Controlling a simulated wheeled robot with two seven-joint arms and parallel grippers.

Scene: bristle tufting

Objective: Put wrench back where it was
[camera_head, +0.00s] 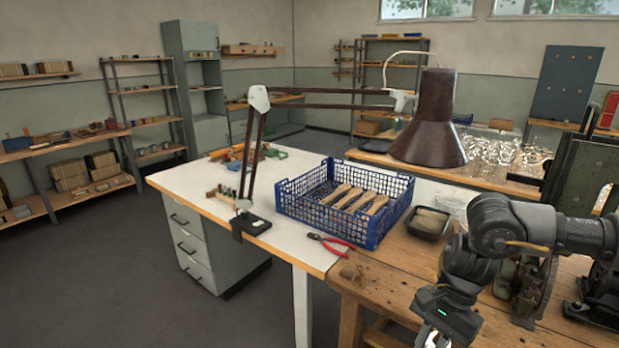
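I cannot make out a wrench for certain in the head view. My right gripper (434,337) hangs at the bottom edge, beside the front of the wooden bench (385,292). Its fingers are cut off by the frame, with only a small bright metallic part showing, so I cannot tell whether it is open or holds something. My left gripper is out of view. Pliers with red handles (338,245) lie on the white table (210,180), in front of the blue crate. Several small tools (245,153) lie at the table's far left part, too small to identify.
A blue crate (300,205) holds several wooden brush handles. A dark tray (428,223) stands right of it. A brown desk lamp (432,120) arches over the crate from its base (250,224). Dark machinery stands at the right.

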